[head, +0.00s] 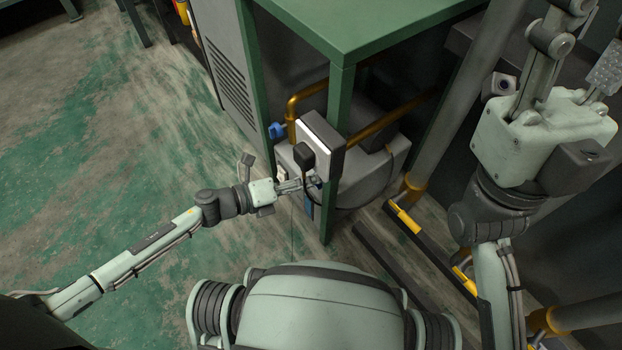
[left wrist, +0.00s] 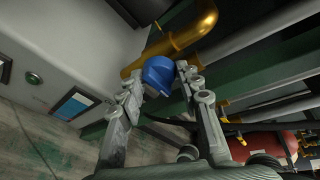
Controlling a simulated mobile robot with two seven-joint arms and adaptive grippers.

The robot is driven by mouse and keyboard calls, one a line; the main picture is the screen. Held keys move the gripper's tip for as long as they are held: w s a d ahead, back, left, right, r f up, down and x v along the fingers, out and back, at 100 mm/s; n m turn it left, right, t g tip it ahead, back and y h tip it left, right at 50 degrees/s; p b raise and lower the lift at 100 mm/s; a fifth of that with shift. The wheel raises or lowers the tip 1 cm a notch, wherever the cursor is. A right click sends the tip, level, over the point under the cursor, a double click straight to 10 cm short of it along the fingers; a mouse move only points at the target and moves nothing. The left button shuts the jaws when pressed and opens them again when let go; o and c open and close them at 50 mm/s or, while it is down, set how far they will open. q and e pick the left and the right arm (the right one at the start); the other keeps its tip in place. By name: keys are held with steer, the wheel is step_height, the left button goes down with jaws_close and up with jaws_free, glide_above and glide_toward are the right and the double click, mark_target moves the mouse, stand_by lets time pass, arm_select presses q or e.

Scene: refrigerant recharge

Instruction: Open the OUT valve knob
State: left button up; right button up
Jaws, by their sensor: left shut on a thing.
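A blue valve knob (left wrist: 158,75) on a brass pipe (left wrist: 190,38) sits between the fingertips of my left gripper (left wrist: 168,82) in the left wrist view. The left gripper is shut on this knob. In the head view the left gripper (head: 313,183) reaches in beside the grey machine, and the knob it holds is hidden there. Another blue knob (head: 277,130) shows farther back, by a brass pipe (head: 291,110), with no gripper at it. I cannot read any OUT mark. My right gripper (head: 590,50) is raised at the upper right, fingers spread and empty, tips partly cut off.
A green-framed bench (head: 365,25) stands over the machine. A grey box with a black part (head: 303,155) is close above my left gripper. Yellow-marked floor rails (head: 405,218) lie to the right. The floor (head: 130,130) at left is clear.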

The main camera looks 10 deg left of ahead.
arm_select(q)
steer(key=o, duration=1.2)
steer(key=shift+c, duration=0.2)
steer(key=shift+a, duration=0.15)
steer(key=v, duration=1.1)
steer(key=shift+s+a+r, duration=0.15)
steer(key=shift+s+a, duration=0.1)
